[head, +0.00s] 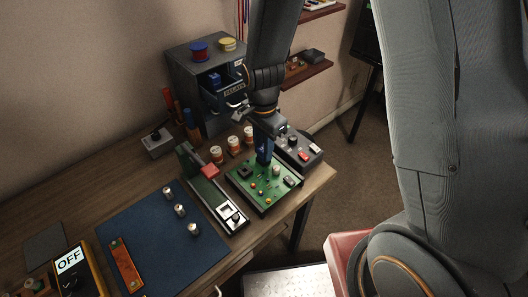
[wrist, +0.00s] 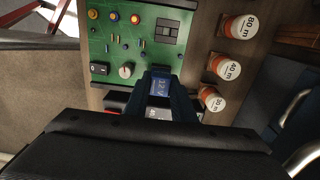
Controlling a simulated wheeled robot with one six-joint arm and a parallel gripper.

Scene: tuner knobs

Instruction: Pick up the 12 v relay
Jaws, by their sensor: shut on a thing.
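The 12 V relay is a small blue block (wrist: 161,86) with a white "12 V" label, seen in the wrist view. My gripper (head: 264,160) is shut on it, with one dark finger on each side in the wrist view. In the head view my gripper points down over the far edge of the green circuit board (head: 242,184) and hides most of the relay. I cannot tell whether the relay touches the board or hangs just above it.
A grey cabinet (head: 182,64) with an open drawer holding another blue piece (head: 214,79) stands behind. Labelled cans (head: 233,146) and a dark control box (head: 301,145) flank my gripper. A blue mat (head: 160,255) with three knobs lies at the front left.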

